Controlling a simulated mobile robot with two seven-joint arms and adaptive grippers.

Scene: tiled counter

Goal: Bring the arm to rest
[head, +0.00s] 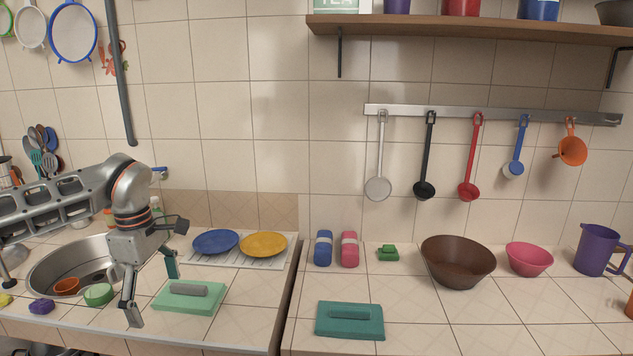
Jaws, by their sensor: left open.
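My left arm comes in from the left in the head view. Its gripper (152,292) is open and empty, with its fingers pointing down. It hangs over the left counter, between the sink and a light green board with a grey handle (189,297). One finger overlaps the board's back left side in the picture; I cannot tell how high the gripper is above the counter. My right gripper is not in view.
A sink (42,277) is at the left. Blue (215,242) and yellow (264,245) plates lie behind the board. A teal board (350,320), brown bowl (458,262), pink bowl (529,259) and purple pitcher (596,249) stand on the right counter. Utensils hang from a rail (490,114).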

